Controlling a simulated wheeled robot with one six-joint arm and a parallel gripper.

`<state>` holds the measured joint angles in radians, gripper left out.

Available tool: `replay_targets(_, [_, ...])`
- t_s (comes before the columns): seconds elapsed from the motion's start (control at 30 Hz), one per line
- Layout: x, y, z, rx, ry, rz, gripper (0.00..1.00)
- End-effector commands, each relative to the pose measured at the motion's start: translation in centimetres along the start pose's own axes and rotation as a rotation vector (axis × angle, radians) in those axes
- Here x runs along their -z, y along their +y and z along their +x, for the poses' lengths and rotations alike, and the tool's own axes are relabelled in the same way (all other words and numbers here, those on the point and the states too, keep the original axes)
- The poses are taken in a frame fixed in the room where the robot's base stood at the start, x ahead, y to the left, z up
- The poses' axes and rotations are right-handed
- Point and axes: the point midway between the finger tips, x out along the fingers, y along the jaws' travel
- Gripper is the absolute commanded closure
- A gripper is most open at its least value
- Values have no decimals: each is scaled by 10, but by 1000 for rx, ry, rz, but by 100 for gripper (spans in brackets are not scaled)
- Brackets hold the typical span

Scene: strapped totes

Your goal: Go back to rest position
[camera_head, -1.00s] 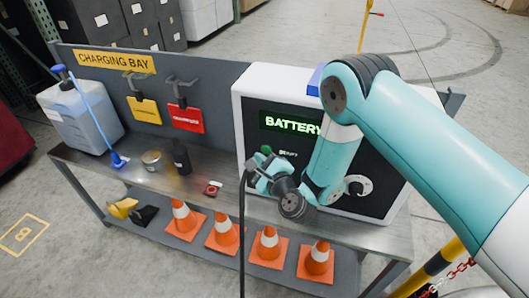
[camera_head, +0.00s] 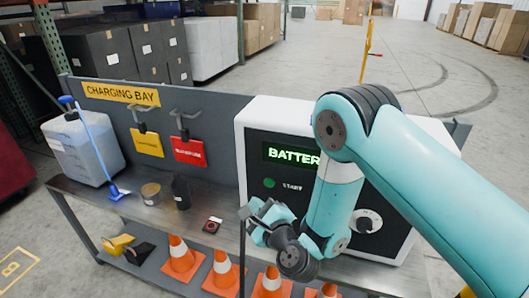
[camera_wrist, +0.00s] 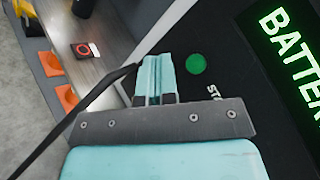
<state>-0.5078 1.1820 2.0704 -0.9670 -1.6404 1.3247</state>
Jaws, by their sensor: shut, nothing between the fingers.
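My gripper (camera_head: 262,212) is shut and empty in front of the battery charger (camera_head: 248,148), a white cabinet with a dark panel. In the wrist view my gripper's fingers (camera_wrist: 155,72) are together, just left of the green start button (camera_wrist: 196,64) and apart from it as far as I can tell. The start button also shows in the head view (camera_head: 269,183). The green display (camera_head: 290,155) reads BATTERY, partly hidden by my arm. A black cable (camera_head: 242,240) hangs close beside my gripper; it also shows in the wrist view (camera_wrist: 85,108).
Several orange cones (camera_head: 222,268) stand on the lower shelf. Open floor (camera_head: 420,70) lies behind the charger.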

Motion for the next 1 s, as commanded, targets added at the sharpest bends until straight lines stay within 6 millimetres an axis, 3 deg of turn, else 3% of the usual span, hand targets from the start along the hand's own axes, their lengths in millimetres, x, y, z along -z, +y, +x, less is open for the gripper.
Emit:
replay_targets(0.13, [-19,-11,5,-47,-46,-69,100])
replay_targets(0.27, [-65,-36,5,-177,-171,-278,100])
replay_targets(0.43, [-119,-71,-29,-399,-383,-693,100])
replay_targets(0.53, [-136,-90,-65,-527,-502,-944,100])
replay_targets(0.67, [-141,-112,-126,-702,-650,-1255,100])
replay_targets(0.9, [-121,-147,-248,-1034,-896,-1662,100])
replay_targets(1.0, [-112,-154,-284,-1136,-970,-1734,100])
